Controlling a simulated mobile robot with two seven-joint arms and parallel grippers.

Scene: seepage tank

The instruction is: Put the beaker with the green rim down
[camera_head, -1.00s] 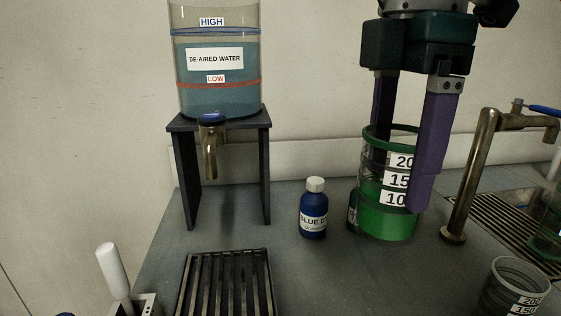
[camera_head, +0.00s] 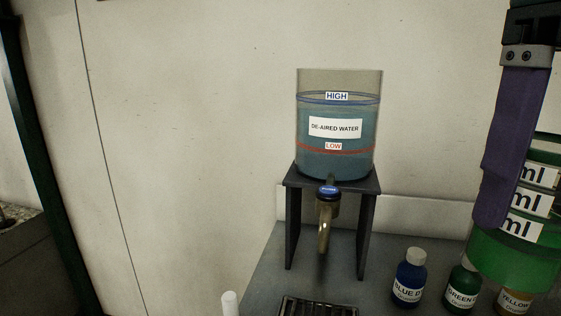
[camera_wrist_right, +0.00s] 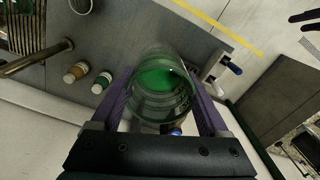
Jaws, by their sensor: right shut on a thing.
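The beaker with green liquid (camera_head: 512,258) is at the right edge of the head view, lifted and close to the camera, partly cut off by the frame. White volume labels show on its side. In the right wrist view the beaker (camera_wrist_right: 163,84) is between both fingers, with green liquid inside. My right gripper (camera_wrist_right: 163,108) is shut on it. In the head view one purple finger of the right gripper (camera_head: 495,205) lies along its side. My left gripper is not in view.
The de-aired water tank (camera_head: 338,160) stands on a dark stand (camera_head: 367,235) with a tap below. A blue dye bottle (camera_head: 409,280), green bottle (camera_head: 461,288) and yellow bottle (camera_head: 514,303) stand on the bench near the beaker. A slatted grate (camera_head: 315,307) lies in front of the tank.

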